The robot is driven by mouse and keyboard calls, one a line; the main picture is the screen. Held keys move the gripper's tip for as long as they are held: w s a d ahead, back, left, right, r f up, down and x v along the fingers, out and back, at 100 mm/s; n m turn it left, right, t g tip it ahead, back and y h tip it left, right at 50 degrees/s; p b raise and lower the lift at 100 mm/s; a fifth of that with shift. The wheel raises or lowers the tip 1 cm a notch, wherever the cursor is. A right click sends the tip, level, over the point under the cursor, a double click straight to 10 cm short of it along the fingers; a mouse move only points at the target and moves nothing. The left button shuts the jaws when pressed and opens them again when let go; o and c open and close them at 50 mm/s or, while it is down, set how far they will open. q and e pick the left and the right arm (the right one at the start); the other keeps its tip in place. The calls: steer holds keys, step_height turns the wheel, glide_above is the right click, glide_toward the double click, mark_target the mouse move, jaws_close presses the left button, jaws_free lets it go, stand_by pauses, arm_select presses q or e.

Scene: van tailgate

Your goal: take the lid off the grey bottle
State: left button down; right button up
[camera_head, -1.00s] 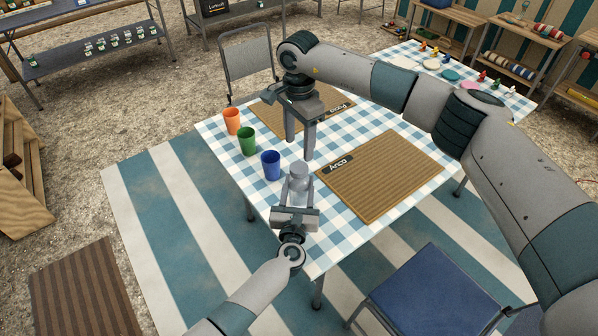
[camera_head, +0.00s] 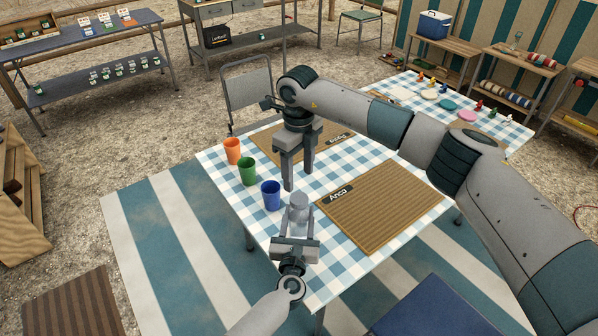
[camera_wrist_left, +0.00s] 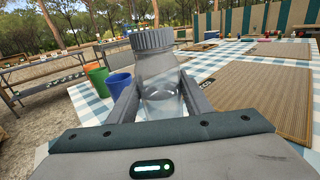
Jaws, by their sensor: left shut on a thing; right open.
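The grey bottle (camera_head: 297,214) stands upright between the fingers of my left gripper (camera_head: 296,225), near the front left edge of the checked table (camera_head: 352,262). In the left wrist view the bottle's clear grey body (camera_wrist_left: 160,85) is held between both fingers. Its ridged grey lid (camera_wrist_left: 152,40) is on top; the lid also shows in the head view (camera_head: 299,199). My right gripper (camera_head: 298,180) is open and empty, fingers pointing down, above the table just behind the bottle. Whether the bottle's base touches the table is hidden.
An orange cup (camera_head: 232,150), a green cup (camera_head: 247,171) and a blue cup (camera_head: 271,195) stand in a row left of the grippers. A brown placemat (camera_head: 385,205) lies to the right, another (camera_head: 325,142) behind. A blue chair (camera_head: 430,308) is in front.

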mark_target(299, 198)
steer(key=m, duration=0.7)
steer(key=shift+m, duration=0.3)
steer(key=m, duration=1.1)
steer(key=shift+m, duration=0.4)
steer(key=m, duration=0.6)
steer(key=shift+f, duration=0.1)
steer(key=shift+f, duration=3.9)
steer(key=shift+c, duration=0.6)
steer(key=c, duration=1)
